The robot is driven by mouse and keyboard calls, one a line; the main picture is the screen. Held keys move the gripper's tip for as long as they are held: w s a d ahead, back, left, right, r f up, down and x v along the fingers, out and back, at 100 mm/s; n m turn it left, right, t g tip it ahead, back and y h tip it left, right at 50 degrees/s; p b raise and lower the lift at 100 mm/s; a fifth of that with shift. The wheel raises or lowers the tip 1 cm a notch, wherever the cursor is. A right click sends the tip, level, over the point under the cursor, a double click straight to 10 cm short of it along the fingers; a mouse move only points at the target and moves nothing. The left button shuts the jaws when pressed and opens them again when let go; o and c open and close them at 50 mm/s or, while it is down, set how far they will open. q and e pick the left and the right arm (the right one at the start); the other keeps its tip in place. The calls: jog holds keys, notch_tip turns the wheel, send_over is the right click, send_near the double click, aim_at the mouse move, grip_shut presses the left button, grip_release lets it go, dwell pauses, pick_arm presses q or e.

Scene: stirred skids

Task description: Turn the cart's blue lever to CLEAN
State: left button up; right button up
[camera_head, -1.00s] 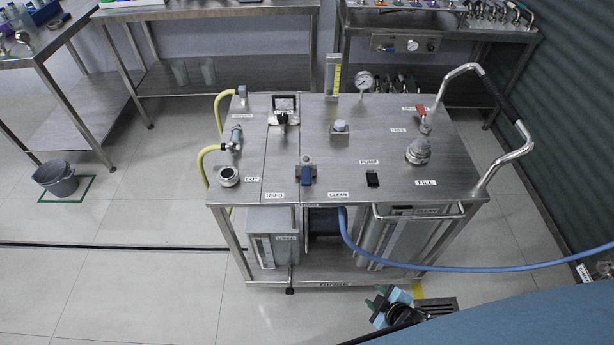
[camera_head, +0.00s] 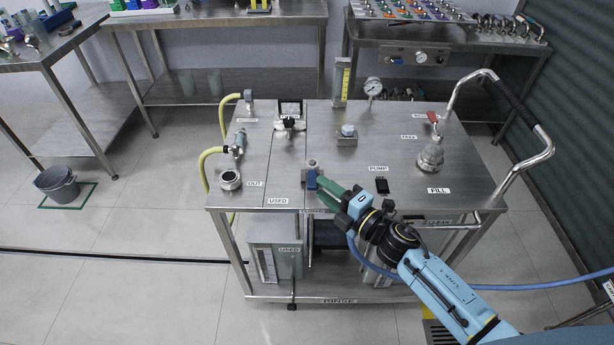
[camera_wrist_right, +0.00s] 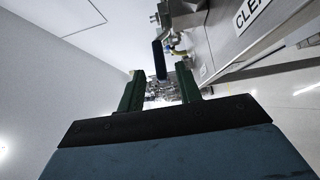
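The blue lever (camera_head: 311,181) sits on a small metal valve at the front edge of the steel cart top (camera_head: 270,165), its handle towards the front. The USED label (camera_head: 278,201) lies left of it. In the right wrist view the fingers (camera_wrist_right: 160,74) are apart, with the blue lever (camera_wrist_right: 159,56) showing in line with the gap. Contact cannot be told. My left gripper is not in view.
A black switch (camera_head: 382,186) by the PUMP label and a FILL cap (camera_head: 430,157) stand to the right on the cart. A blue hose (camera_head: 560,284) passes below my right arm. A push handle (camera_head: 515,165) rises at the cart's right side.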

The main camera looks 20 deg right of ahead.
aim_at(312, 174)
jog(key=x, duration=0.6)
jog(key=shift+w+a, duration=0.15)
jog(key=shift+w, duration=0.15)
grip_shut()
jog(key=shift+s, duration=0.15)
